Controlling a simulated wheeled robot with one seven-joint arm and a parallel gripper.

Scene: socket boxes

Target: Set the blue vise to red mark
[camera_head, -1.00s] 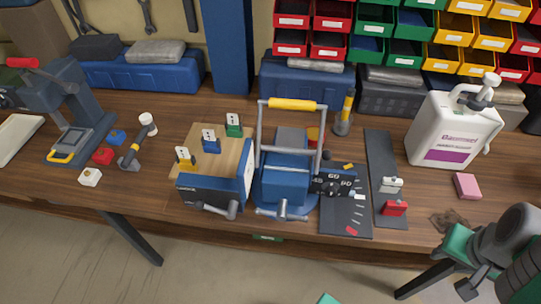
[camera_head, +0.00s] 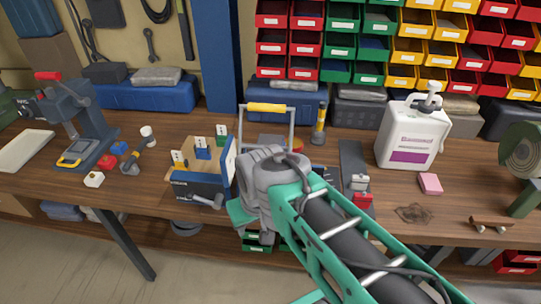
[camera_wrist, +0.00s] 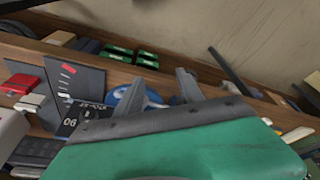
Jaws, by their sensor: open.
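The blue vise is mostly hidden behind my arm in the head view; its raised frame with a yellow grip (camera_head: 267,107) shows above. In the wrist view, part of the blue vise body (camera_wrist: 123,93) shows around a finger. Its black dial with white numbers (camera_wrist: 80,121) is at the lower left. A red mark (camera_wrist: 68,69) lies on the dark grey plate (camera_wrist: 88,82) beside the dial. My gripper (camera_wrist: 158,93) is open, its two grey fingers spread near the front of the vise. Whether a finger touches the vise, I cannot tell.
A blue-fronted wooden box with small sockets (camera_head: 195,183) stands left of the vise. A dark strip with a white and a red block (camera_head: 363,200) lies to the right. A white jug (camera_head: 408,135) stands further right. Colored bins (camera_head: 385,45) line the back.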

